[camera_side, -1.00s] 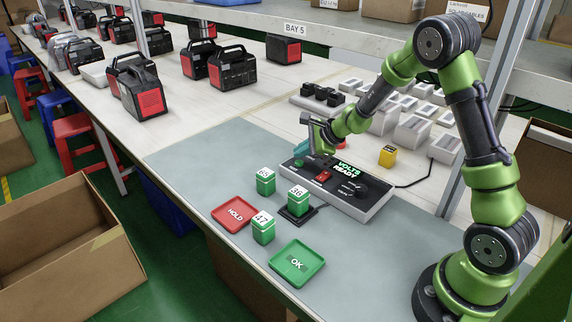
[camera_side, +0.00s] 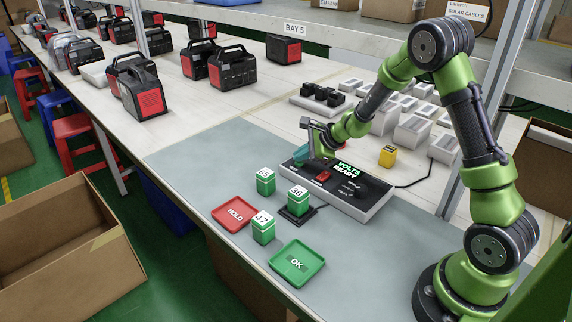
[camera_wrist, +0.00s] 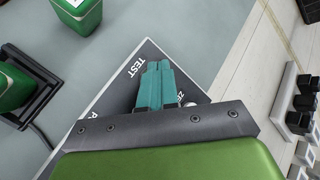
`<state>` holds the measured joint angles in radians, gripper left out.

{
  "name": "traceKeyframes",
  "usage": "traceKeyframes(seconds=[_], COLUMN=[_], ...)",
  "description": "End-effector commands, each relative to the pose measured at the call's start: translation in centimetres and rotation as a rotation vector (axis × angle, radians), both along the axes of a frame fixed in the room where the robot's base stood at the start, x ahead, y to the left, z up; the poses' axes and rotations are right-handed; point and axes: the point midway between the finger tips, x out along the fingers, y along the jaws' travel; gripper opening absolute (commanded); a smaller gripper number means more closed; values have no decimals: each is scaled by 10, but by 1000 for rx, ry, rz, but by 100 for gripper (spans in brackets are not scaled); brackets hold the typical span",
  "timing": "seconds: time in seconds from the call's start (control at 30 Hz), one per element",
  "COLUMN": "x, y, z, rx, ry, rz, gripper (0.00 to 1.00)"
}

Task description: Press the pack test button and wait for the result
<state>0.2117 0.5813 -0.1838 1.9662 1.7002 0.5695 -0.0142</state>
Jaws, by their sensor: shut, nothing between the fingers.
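The tester (camera_side: 365,200) is a grey box with a black top on the mat, its display reading "VOLTS READY". A red control (camera_side: 323,176) shows on its top. My gripper (camera_side: 302,152) is shut and empty, its teal fingers over the tester's left end. In the wrist view the shut fingers (camera_wrist: 153,85) are beside the printed word TEST (camera_wrist: 133,69); they hide the test button, and I cannot tell whether they touch it. A green pack marked 36 (camera_side: 298,204) stands upright on a black cradle (camera_side: 298,216), wired to the tester.
Two more green packs, one marked 47 (camera_side: 263,232) and another (camera_side: 265,185), stand on the mat. A red HOLD tray (camera_side: 220,222) and a green OK tray (camera_side: 310,278) lie in front. A yellow block (camera_side: 387,156) and white boxes (camera_side: 413,134) are behind the tester.

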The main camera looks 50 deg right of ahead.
Motion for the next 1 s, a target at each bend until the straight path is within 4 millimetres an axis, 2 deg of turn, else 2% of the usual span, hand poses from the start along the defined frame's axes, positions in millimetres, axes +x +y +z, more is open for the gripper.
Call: traceKeyframes(seconds=[0.63,1.0], x=[0,0], y=[0,0], z=[-5,11], rx=[0,-1], ry=[1,1], rz=[0,-1], gripper=[0,0])
